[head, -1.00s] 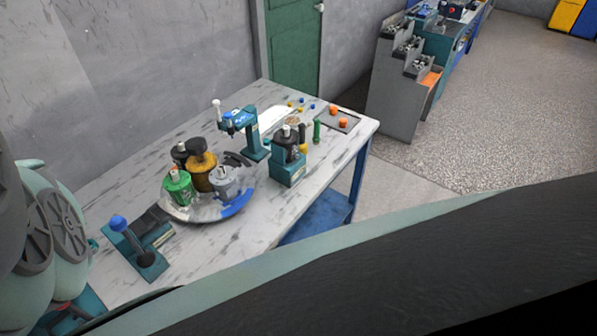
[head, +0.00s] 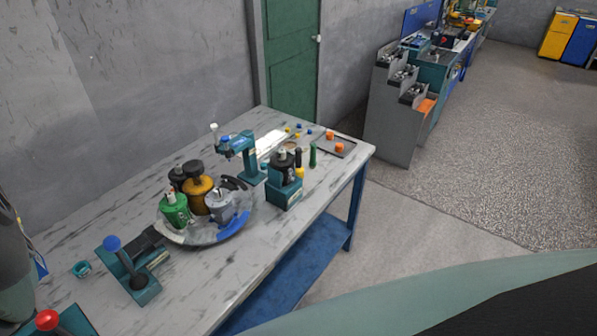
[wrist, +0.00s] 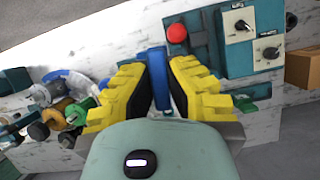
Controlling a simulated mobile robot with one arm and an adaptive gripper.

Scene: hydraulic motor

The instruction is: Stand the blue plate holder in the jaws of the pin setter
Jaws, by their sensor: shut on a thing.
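In the wrist view, my gripper (wrist: 160,64) has yellow fingers with black pads. My gripper does not show in the head view. In the head view, a teal fixture (head: 139,284) with a blue-ball lever stands at the table's near left. A teal press (head: 243,150) with a white-tipped lever stands farther back. I cannot tell for sure which of these is the pin setter.
A round tray (head: 190,240) holds green, yellow and grey motor parts. A teal block (head: 283,193) stands right of it. A teal panel (wrist: 228,64) with knobs and a red button (wrist: 177,33) is ahead in the wrist view. The table's front right strip is clear.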

